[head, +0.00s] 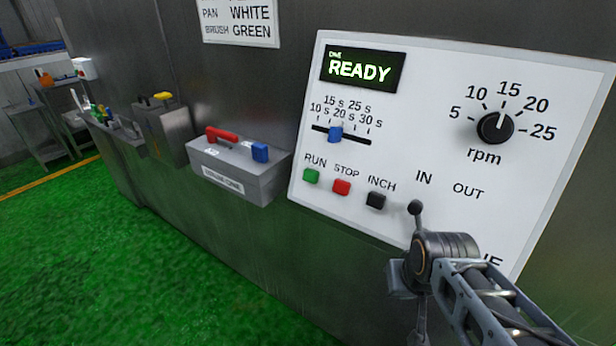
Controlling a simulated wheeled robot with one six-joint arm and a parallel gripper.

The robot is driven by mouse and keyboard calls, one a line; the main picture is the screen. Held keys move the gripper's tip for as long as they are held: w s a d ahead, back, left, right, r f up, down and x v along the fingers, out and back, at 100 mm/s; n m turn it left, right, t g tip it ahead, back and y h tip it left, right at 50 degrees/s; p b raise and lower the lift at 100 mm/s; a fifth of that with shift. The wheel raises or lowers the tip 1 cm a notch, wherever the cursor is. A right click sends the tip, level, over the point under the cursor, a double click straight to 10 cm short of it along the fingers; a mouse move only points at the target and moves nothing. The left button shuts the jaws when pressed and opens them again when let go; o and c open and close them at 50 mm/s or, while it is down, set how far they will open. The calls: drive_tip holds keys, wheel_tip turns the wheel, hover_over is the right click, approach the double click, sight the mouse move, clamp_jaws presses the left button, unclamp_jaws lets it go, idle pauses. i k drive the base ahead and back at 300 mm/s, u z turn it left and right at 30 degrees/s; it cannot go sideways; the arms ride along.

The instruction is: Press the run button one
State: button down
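The panel's display (362,69) reads READY in green. My gripper (420,322) is at the lower right, below and right of the buttons and apart from the run button. It is seen nearly edge-on and partly cut off by the bottom edge, so its fingers cannot be made out clearly.
A black ball-ended lever (415,208) stands below IN and OUT, close to my wrist. A blue slider (336,131) and an rpm knob (495,127) are above. A grey box (240,178) with red and blue items juts out left of the panel. Green floor is clear.

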sight(311, 176)
drive_tip(key=k, duration=1)
drive_tip(key=u, duration=2.25)
drive_tip(key=i, duration=1.3)
drive_tip(key=z, duration=1.8)
